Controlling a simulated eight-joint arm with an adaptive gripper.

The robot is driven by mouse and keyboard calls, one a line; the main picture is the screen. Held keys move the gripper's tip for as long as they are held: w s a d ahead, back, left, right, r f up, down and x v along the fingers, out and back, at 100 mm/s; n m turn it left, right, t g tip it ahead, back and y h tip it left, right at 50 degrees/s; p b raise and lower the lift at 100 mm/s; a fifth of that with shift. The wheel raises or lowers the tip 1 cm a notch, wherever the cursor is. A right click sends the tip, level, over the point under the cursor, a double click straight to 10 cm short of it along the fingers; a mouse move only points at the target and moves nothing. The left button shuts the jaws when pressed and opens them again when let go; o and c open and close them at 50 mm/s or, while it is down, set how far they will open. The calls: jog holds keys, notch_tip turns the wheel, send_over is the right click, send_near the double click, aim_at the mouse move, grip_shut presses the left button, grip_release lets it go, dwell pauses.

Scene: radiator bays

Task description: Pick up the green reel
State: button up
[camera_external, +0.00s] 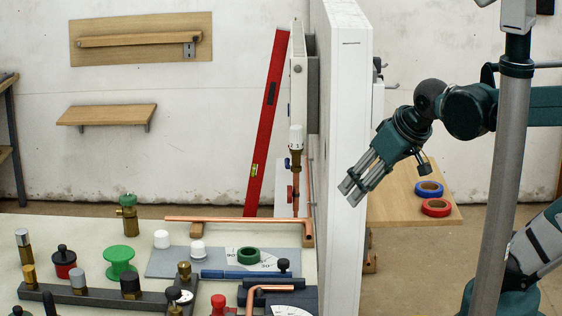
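The green reel (120,259), a spool with wide flanges, stands upright on the light worktop at the lower left. My gripper (348,191) is in the air in the right half of the picture, far from the reel, pointing down and left. Its grey fingers overlap the white upright panel in the picture. They lie close together, and I cannot tell whether they are open or shut. I see nothing held in them.
The tall white panel (345,120) stands between my gripper and the worktop items. Several valves and caps crowd around the reel, with a dark rail (100,298) in front. A copper pipe (235,220) lies behind. Blue (429,188) and red (436,207) rings lie on a wooden board.

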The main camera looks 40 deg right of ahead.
jog(key=o, duration=0.8)
